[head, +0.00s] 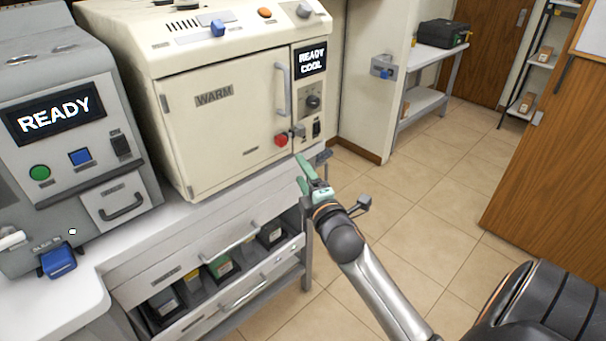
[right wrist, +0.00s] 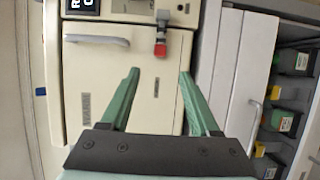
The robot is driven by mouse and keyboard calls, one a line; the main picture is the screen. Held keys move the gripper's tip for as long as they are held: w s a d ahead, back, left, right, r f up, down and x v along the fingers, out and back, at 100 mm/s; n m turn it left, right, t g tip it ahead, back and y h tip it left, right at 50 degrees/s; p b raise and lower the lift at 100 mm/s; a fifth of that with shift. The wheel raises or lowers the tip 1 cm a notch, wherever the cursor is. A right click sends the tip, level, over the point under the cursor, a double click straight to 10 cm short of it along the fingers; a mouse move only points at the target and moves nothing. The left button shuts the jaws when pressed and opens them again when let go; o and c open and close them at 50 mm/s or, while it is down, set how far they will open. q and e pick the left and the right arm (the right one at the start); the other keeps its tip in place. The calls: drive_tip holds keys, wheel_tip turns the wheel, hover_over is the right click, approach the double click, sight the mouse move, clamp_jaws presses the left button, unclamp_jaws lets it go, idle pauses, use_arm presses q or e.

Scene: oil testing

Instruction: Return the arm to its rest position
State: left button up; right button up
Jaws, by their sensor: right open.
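My right arm (head: 370,275) reaches in from the lower right in the head view. Its gripper (head: 308,168) is in front of the lower right corner of the cream warming machine (head: 225,120). In the right wrist view the two green fingers of the right gripper (right wrist: 158,75) stand wide apart with nothing between them. The red knob (right wrist: 160,48) of the machine shows beyond the fingertips, and it also shows in the head view (head: 281,139). The machine's door, marked WARM, is shut. Its display reads READY COOL.
A grey machine (head: 60,130) reading READY stands at left on the white counter (head: 60,305). Below are drawers (head: 190,270) holding several containers. A wooden panel (head: 545,150) stands at right. A side table (head: 440,58) with a black case is behind. Tiled floor (head: 420,205) is free between.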

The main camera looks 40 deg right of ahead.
idle(0.4)
drive_tip(key=s+a+f+m+g+y, duration=0.1)
drive_tip(key=s+a+f+m+y, duration=0.1)
drive_tip(key=s+a+f, duration=0.3)
drive_tip(key=s+a+f+m+g+y+p, duration=0.1)
drive_tip(key=a+f+m+g, duration=0.15)
drive_tip(key=f, duration=0.45)
drive_tip(key=s+a+f+m+g+y, duration=0.1)
drive_tip(key=s+a+f+m+y, duration=0.1)
drive_tip(key=s+a+f, duration=0.3)
drive_tip(key=s+a+f+m+g+y, duration=0.3)
drive_tip(key=s+a+f+m, duration=0.3)
drive_tip(key=s+a+f, duration=0.3)
drive_tip(key=s, duration=0.3)
drive_tip(key=shift+f, duration=0.4)
